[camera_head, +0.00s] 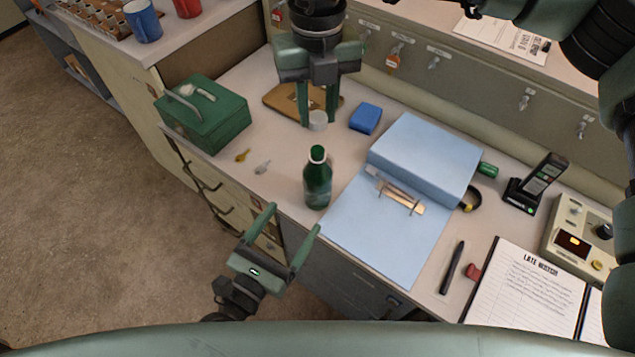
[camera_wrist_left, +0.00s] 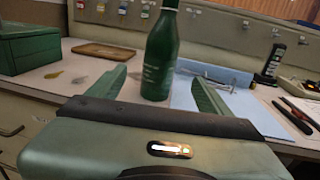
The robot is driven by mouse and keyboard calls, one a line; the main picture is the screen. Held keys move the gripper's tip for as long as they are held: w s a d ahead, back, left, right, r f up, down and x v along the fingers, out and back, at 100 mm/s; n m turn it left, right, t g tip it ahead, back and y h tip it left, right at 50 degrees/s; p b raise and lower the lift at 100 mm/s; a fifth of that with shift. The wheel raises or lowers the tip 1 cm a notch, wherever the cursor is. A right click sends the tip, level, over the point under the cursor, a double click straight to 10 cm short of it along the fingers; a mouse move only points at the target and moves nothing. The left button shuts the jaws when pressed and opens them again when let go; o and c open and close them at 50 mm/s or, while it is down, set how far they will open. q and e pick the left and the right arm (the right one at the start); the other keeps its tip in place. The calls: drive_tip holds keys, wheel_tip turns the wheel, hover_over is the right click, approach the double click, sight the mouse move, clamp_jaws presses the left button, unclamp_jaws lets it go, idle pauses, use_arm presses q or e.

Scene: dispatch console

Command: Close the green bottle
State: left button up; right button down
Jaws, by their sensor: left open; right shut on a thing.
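The green bottle (camera_head: 317,186) stands upright on the desk near its front edge, left of the light blue sheet. A pale ring shows around its neck, and no cap shows on its top. In the left wrist view the bottle (camera_wrist_left: 160,58) stands beyond my left fingers, its top cut off by the frame. My left gripper (camera_head: 295,219) is open and empty, in front of and below the bottle, apart from it. My right gripper (camera_head: 317,119) is shut on a small grey-white cap (camera_head: 318,122), behind the bottle and apart from it.
A green box (camera_head: 204,115) stands at the left, with two small keys (camera_head: 252,160) near it. A brown board (camera_head: 285,101), a blue block (camera_head: 366,118) and a light blue case (camera_head: 425,155) lie behind. An open logbook (camera_head: 525,280), a pen (camera_head: 452,267) and a handset (camera_head: 537,182) are at the right.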

sight(318, 181)
use_arm(q)
drive_tip(key=x, duration=1.2)
drive_tip(key=shift+d, duration=0.1)
drive_tip(key=shift+r, duration=0.1)
clamp_jaws()
